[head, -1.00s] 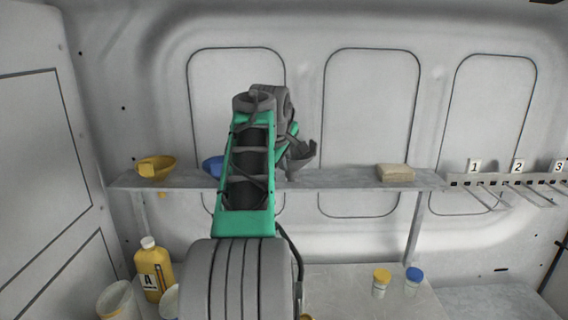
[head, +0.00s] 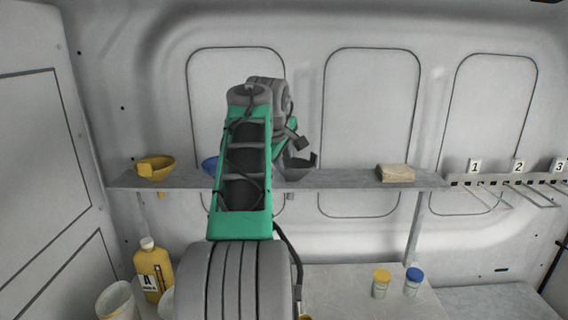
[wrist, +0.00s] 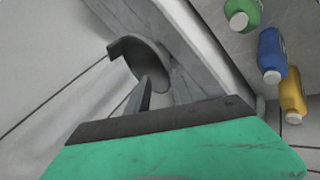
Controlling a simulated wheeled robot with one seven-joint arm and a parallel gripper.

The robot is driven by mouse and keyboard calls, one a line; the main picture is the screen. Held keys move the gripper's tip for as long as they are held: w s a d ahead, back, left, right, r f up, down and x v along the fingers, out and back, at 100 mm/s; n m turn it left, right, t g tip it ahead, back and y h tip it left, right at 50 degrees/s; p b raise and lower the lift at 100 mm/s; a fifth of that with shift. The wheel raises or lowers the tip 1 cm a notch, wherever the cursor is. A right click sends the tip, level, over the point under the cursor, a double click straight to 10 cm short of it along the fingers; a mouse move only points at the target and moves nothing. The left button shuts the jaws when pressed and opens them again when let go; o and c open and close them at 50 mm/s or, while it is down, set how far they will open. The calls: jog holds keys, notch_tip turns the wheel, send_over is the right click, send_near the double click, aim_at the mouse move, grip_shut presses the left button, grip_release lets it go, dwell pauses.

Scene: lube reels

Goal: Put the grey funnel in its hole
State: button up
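The grey funnel (head: 299,171) is at the middle of the shelf (head: 345,180), right of my arm. Its bowl looks upright at shelf level, and a small grey piece shows just under the shelf there; my arm hides its left part. In the wrist view the funnel (wrist: 150,62) is beside the shelf edge, with its tab at the upper left. My gripper (head: 302,143) is just above the funnel's bowl. In the wrist view its narrow fingers (wrist: 145,83) reach the funnel's rim. I cannot tell whether they grip it. The hole itself is hidden.
A yellow funnel (head: 156,168) and a partly hidden blue funnel (head: 210,166) sit on the shelf's left. A beige block (head: 396,173) lies at its right. Below are a yellow jug (head: 153,270) and small capped bottles (head: 381,283). A numbered rack (head: 510,182) is at right.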

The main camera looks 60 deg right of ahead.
jog(key=p+v, duration=0.2)
jog(key=v, duration=0.7)
jog(key=w+a+f+t+y, duration=0.1)
jog(key=w+a+f, duration=0.3)
jog(key=a, duration=0.4)
jog(key=w+a+f+n+t+y, duration=0.1)
jog(key=w+a+f, duration=0.35)
jog(key=a, duration=0.45)
jog(key=w+a+f+t+y, duration=0.1)
jog(key=w+a+f, duration=0.2)
jog(key=w+a, duration=0.35)
jog(key=s+a+f+y, duration=0.2)
jog(key=a+f, duration=0.6)
jog(key=a, duration=0.4)
jog(key=s+a+f+y, duration=0.2)
jog(key=s+a+f, duration=0.3)
jog(key=a+f, duration=0.3)
jog(key=a, duration=0.4)
jog(key=shift+a+f+y, duration=0.3)
jog(key=shift+a+y, duration=0.1)
